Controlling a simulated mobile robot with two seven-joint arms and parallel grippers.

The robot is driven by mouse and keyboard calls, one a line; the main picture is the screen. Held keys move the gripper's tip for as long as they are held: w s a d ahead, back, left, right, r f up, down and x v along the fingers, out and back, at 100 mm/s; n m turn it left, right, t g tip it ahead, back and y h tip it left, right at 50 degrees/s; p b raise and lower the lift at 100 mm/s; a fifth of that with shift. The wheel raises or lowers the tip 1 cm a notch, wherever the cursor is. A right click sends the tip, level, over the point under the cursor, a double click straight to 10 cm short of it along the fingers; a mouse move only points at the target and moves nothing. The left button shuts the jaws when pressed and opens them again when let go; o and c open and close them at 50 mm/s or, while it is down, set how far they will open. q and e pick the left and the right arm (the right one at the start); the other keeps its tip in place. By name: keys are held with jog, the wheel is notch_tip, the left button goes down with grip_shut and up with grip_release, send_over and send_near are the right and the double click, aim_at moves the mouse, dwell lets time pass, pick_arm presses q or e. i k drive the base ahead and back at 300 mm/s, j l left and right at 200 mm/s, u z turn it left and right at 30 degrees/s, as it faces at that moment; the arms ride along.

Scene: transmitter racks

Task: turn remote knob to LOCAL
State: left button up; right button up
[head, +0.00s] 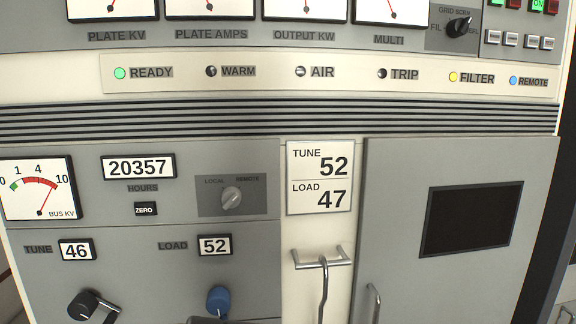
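The LOCAL/REMOTE knob (231,198) is a small round grey knob on a darker grey plate (207,207), left of centre in the head view. The word LOCAL is printed at its upper left and REMOTE at its upper right. Its ridge looks tilted toward the upper right, on the REMOTE side, though it is small. Nothing touches the knob. The REMOTE lamp (513,80) is blue at the upper right. Neither of my grippers can be made out in this view.
Left of the knob are the hours counter (139,167) and ZERO button (146,209). Below are a black TUNE crank (84,304) and a blue LOAD knob (217,299). A hook (322,262) hangs on a bracket at right, beside a grey door (400,270) with a handle (374,303).

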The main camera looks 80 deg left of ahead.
aim_at(232, 196)
jog(key=u, duration=0.95)
jog(key=l+u, duration=0.1)
jog(key=u, duration=0.9)
jog(key=k+u, duration=0.1)
jog(key=u, duration=1.35)
